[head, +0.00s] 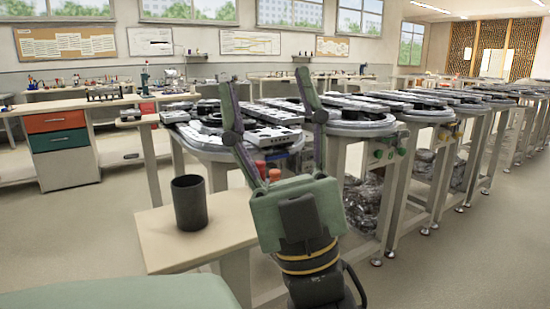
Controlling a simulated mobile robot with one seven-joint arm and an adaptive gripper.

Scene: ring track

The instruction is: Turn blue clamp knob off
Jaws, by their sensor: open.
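My gripper (264,80) is in the middle of the head view, its two green fingers spread wide and pointing up, with nothing between them. Beyond it stands the nearest ring track (215,143), an oval grey table with metal rails and a white perforated block (262,135) on top. Small orange-red parts (274,174) show just behind my gripper's palm, and green knob-like parts (378,154) sit under the track edge to the right. My gripper and wrist hide part of the near track's front side.
A dark cup (190,202) stands on a small light table (165,245) at the left front. More track tables (425,115) run in a row to the back right. A drawer cabinet (63,150) stands left. The floor at the right is clear.

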